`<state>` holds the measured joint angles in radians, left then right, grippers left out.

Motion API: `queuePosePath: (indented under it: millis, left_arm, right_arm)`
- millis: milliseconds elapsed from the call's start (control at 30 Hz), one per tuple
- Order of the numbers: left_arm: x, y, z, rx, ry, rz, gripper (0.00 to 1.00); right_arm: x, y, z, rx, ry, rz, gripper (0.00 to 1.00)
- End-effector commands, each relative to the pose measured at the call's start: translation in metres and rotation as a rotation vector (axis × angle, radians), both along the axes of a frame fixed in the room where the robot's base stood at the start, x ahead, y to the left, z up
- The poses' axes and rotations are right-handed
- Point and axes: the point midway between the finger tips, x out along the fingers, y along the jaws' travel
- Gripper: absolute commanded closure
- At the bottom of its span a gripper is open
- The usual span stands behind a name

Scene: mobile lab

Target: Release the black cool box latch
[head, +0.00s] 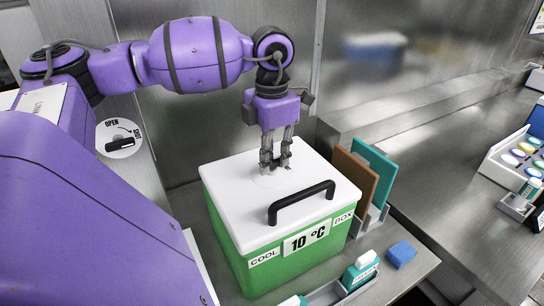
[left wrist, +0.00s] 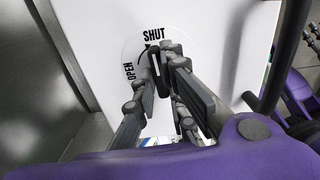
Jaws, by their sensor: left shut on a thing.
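The cool box (head: 283,268) is green with a white lid (head: 232,190) and a black carrying handle (head: 300,202). It stands on the metal bench. A round dial (left wrist: 133,55) on the lid, marked SHUT and OPEN, shows in the left wrist view. My left gripper (head: 275,166) points down onto the lid behind the handle; its fingertips (left wrist: 163,55) are shut on the black latch (left wrist: 163,66) over the dial, near the word SHUT. The fingers hide most of the latch, so its exact angle is unclear. My right gripper is not in view.
Brown and teal boards (head: 370,168) stand in a holder right of the box. A blue sponge (head: 401,253) and a teal bottle (head: 358,272) are near the front edge. Another OPEN/SHUT dial (head: 121,139) is on the panel at left. The right-hand bench has free room.

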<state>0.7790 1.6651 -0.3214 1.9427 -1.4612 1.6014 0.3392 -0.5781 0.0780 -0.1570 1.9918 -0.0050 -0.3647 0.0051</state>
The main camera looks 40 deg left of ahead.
Motion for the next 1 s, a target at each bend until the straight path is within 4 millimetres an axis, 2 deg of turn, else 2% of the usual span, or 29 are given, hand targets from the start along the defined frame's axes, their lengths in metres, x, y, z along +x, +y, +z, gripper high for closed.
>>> queuePosePath:
  millis: [300,667,1000]
  left_arm:
    - [0.0,0.001,-0.002,0.003,0.001,0.225,1.0]
    - [0.0,0.001,-0.002,0.003,0.002,0.567,1.0]
    - [0.001,0.001,-0.002,0.003,0.001,0.89,1.0]
  right_arm:
    - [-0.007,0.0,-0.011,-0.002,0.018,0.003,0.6]
    - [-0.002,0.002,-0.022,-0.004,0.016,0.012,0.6]
    - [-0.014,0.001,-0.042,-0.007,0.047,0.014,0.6]
